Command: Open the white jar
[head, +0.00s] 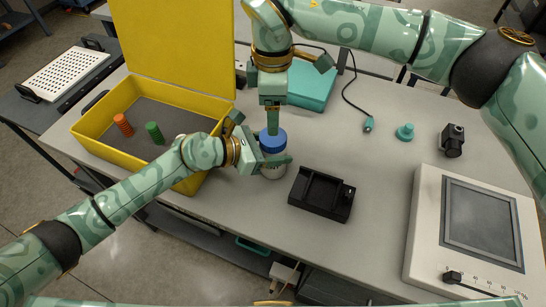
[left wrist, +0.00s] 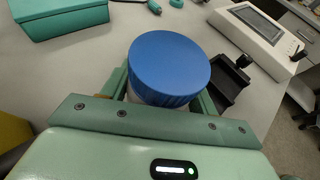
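The white jar (head: 272,172) stands upright on the grey table and wears a blue lid (head: 272,142). In the left wrist view the blue lid (left wrist: 169,66) fills the middle and hides most of the jar body. My left gripper (head: 276,162) has its fingers on both sides of the jar, below the lid, and appears closed on it. My right gripper (head: 272,122) points straight down over the lid. It is not seen in the left wrist view, where the lid top is bare. Its fingers show edge-on, so their opening is unclear.
A yellow case (head: 182,186) with an orange and a green spool stands open at left. A black tray (head: 321,194) lies just right of the jar. A teal box (head: 312,86) lies behind. A white panel device (head: 428,225) stands at right. Table between tray and device is clear.

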